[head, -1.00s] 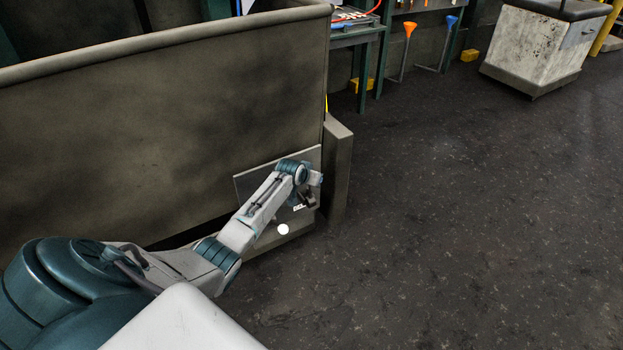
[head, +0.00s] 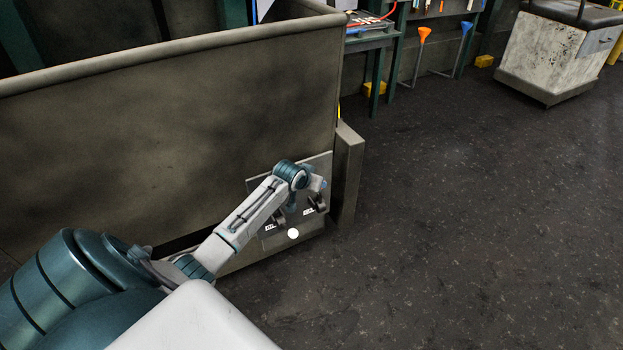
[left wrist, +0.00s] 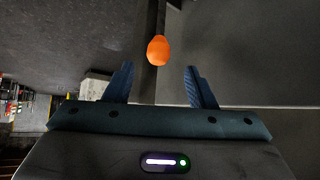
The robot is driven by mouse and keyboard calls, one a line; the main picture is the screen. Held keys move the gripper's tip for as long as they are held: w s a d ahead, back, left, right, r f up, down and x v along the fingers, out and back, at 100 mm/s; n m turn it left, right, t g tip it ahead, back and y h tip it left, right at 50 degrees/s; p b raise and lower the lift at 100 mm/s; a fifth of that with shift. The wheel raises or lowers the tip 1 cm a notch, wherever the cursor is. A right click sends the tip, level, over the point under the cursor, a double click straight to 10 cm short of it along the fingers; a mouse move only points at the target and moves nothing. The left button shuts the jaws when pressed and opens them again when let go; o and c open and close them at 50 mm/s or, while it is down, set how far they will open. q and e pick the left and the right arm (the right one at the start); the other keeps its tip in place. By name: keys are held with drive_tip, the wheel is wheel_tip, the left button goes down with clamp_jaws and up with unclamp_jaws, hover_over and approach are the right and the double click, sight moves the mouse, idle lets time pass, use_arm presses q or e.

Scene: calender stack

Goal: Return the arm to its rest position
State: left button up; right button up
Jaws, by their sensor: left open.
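My left arm (head: 250,215) reaches from the lower left toward the control panel (head: 270,241) at the foot of the big dark metal machine. In the head view the arm's end covers part of the panel, and my gripper's fingers cannot be made out there. In the left wrist view my left gripper (left wrist: 160,86) is open and empty, its two blue fingers wide apart. An orange knob (left wrist: 158,50) on a dark lever lies beyond the fingertips, between them in the picture and apart from both. My right gripper is in neither view.
The machine's tall side wall (head: 180,130) stands close on the left, with a post (head: 347,175) at its right end. Dark floor (head: 470,220) on the right is clear. A workbench (head: 370,43) and a worn white cabinet (head: 553,55) stand at the back.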

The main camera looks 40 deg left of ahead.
use_arm(q)
drive_tip(key=shift+v, duration=0.85)
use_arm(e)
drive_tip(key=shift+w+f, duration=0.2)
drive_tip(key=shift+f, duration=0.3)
